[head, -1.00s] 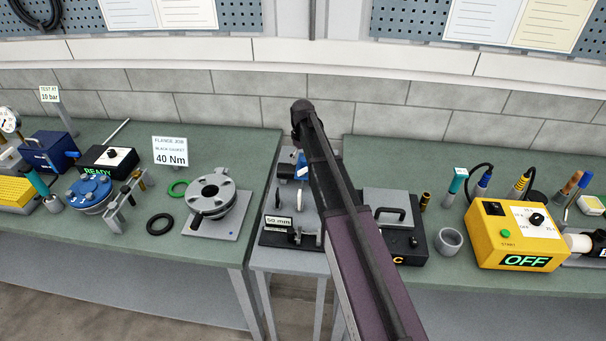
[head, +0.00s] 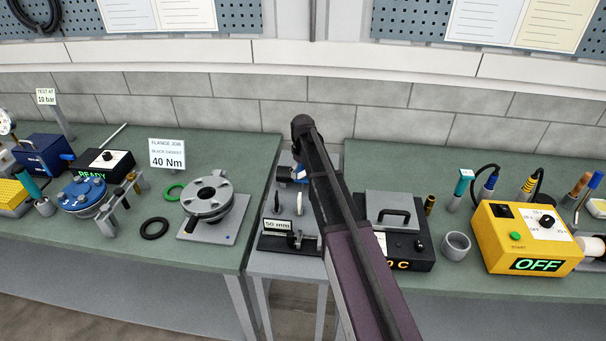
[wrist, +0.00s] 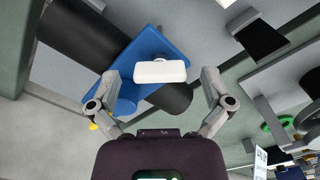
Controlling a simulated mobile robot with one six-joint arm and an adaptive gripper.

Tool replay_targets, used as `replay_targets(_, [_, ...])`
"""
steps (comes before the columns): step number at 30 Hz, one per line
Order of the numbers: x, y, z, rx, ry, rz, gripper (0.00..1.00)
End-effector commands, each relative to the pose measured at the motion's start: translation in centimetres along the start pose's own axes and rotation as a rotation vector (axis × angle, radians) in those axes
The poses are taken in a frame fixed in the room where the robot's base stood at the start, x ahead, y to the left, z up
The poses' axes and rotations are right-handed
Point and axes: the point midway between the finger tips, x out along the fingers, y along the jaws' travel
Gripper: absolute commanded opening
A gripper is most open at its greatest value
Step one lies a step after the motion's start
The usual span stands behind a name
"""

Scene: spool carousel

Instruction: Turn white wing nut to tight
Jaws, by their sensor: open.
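The white wing nut (wrist: 160,71) shows in the wrist view as a pale rounded bar. It lies over a blue block (wrist: 172,46), beside a dark cylinder. My gripper (wrist: 160,76) is open, with one finger to the left and one to the right of the wing nut. Gaps show on both sides, so neither finger appears to touch it. In the head view the blue part (head: 299,173) stands on the small middle table, partly behind my arm. My gripper is hidden there, and I cannot make out the wing nut clearly.
A sign reading 50 mm (head: 277,225) stands at the front of the middle table. A flange (head: 208,195) on a plate is on the left bench. A dark box with a handled lid (head: 393,212) and a yellow box reading OFF (head: 525,237) are on the right bench.

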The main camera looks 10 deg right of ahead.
Motion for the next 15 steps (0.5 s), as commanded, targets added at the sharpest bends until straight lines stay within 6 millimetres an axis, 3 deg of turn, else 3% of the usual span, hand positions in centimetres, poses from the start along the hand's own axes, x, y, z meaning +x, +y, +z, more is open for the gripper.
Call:
replay_targets(7, [-0.01, 0.01, 0.01, 0.000, 0.000, 0.000, 1.00])
replay_targets(8, [-0.01, 0.01, 0.01, 0.000, 0.000, 0.000, 0.94])
replay_targets(15, [-0.01, 0.00, 0.01, 0.000, 0.000, 0.000, 0.23])
